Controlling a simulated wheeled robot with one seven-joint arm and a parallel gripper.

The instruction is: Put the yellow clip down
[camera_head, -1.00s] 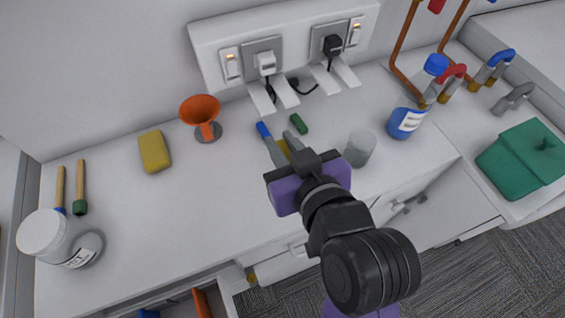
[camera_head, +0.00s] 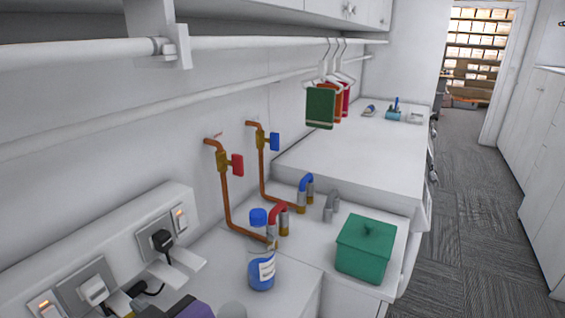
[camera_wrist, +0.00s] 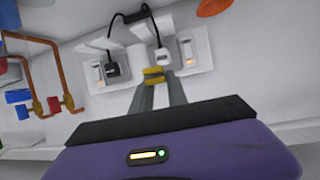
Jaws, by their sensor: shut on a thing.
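The yellow clip (camera_wrist: 154,76) is between the grey fingertips of my gripper (camera_wrist: 155,84) in the wrist view. My gripper is shut on it. The counter's white surface (camera_wrist: 225,85) shows behind the fingers; I cannot tell the clip's height above it. In the head view only a purple and dark part of my gripper's body shows at the bottom edge. The fingers and the clip are out of that view.
Sockets with plugs (camera_head: 162,240) line the wall. A blue bottle (camera_head: 261,272), copper pipes with valves (camera_head: 224,180) and a green lidded box (camera_head: 364,250) stand to the right. Small cloths (camera_head: 321,107) hang from a rail. The far counter (camera_head: 350,150) is mostly clear.

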